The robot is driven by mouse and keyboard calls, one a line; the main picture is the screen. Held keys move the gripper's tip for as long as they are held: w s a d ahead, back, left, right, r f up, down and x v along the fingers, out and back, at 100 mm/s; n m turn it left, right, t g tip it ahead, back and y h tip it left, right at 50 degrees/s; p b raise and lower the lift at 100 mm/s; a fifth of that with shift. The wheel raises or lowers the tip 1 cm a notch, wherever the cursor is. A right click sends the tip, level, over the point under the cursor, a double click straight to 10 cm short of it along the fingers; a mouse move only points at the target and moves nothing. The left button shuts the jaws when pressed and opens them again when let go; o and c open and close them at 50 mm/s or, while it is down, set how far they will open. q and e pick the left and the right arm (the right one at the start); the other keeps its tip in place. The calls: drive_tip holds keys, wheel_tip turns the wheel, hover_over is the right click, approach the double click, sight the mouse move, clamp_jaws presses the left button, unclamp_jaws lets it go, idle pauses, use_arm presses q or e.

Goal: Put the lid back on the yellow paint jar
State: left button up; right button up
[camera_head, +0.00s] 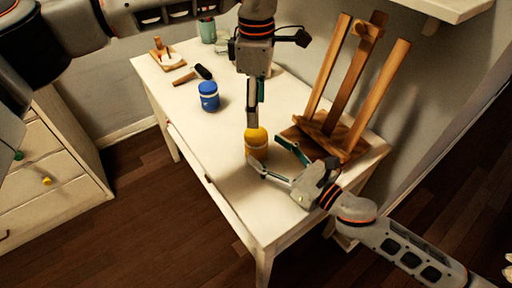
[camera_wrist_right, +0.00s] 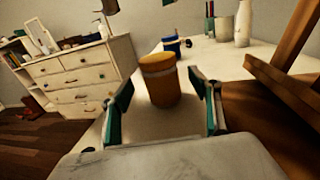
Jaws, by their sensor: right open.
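The yellow paint jar (camera_head: 257,153) stands upright on the white table. Its yellow lid (camera_head: 257,135) appears to sit on top; whether it is fully seated I cannot tell. In the right wrist view the jar (camera_wrist_right: 164,88) and lid (camera_wrist_right: 157,63) are centred between my fingers. My right gripper (camera_head: 265,150) is open, with its fingertips on either side of the jar, and holds nothing. My left gripper (camera_head: 253,122) points down just above or in front of the lid in the head view, seen edge-on. Contact and its opening are unclear.
A wooden easel (camera_head: 338,128) stands right of the jar. A blue jar (camera_head: 208,97) stands farther back left. A brush (camera_head: 203,72), a wooden board (camera_head: 170,60) and a green cup (camera_head: 207,30) are at the back. The table's front left is clear.

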sight(264, 148)
drive_tip(key=shift+x, duration=2.5)
drive_tip(key=shift+c, duration=0.4)
clamp_jaws()
use_arm(q)
drive_tip(key=n, duration=2.7)
drive_tip(key=shift+f, duration=0.1)
